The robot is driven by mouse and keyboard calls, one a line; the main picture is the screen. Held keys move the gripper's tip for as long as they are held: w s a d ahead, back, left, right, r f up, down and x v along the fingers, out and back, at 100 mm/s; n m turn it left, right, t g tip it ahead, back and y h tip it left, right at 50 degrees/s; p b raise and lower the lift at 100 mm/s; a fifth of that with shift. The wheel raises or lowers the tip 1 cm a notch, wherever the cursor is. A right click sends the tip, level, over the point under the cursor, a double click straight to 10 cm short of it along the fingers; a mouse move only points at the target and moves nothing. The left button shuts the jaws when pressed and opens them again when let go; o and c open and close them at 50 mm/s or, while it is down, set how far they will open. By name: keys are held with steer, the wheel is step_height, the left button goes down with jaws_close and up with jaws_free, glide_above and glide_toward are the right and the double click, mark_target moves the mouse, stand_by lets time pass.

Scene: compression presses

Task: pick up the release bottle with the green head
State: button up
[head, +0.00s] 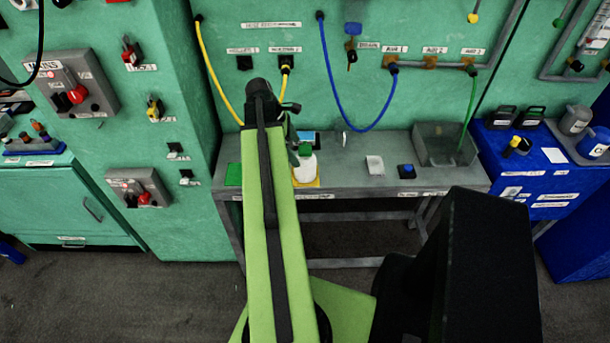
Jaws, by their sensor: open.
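The release bottle (306,168), a white body with a green head (305,149), stands upright on a yellow square (311,184) on the grey bench. My gripper (292,128) is at the far end of my green arm, just left of the bottle's head and towards the wall in the picture. It is open and appears empty; its fingers are small, dark and partly hidden by my arm. Whether a finger touches the bottle cannot be told. The bottle's left edge is close beside my arm.
The grey bench (345,183) also bears a green square (233,174), a white block (375,165), a blue-button box (407,171) and a grey bin (440,146). Yellow (213,75) and blue (345,112) hoses hang from the green wall. A blue cabinet (540,170) stands right.

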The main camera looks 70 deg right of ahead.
mark_target(302, 149)
steer(key=b+x, duration=0.1)
steer(key=x, duration=0.2)
steer(key=shift+f, duration=0.1)
steer(key=b+x, duration=0.5)
steer(key=shift+s, duration=0.2)
steer(key=shift+d, duration=0.1)
steer(key=shift+c, duration=0.2)
steer(key=c, duration=2)
step_height(302, 149, up, 5)
steer(key=p, duration=0.4)
steer(key=shift+f+p, duration=0.1)
steer(key=shift+p, duration=0.25)
steer(key=shift+c, duration=0.2)
steer(key=s+a+r+p, duration=0.2)
steer(key=s+r+p, duration=0.4)
steer(key=s, duration=0.5)
steer(key=shift+s+r, duration=0.2)
steer(key=shift+s, duration=0.05)
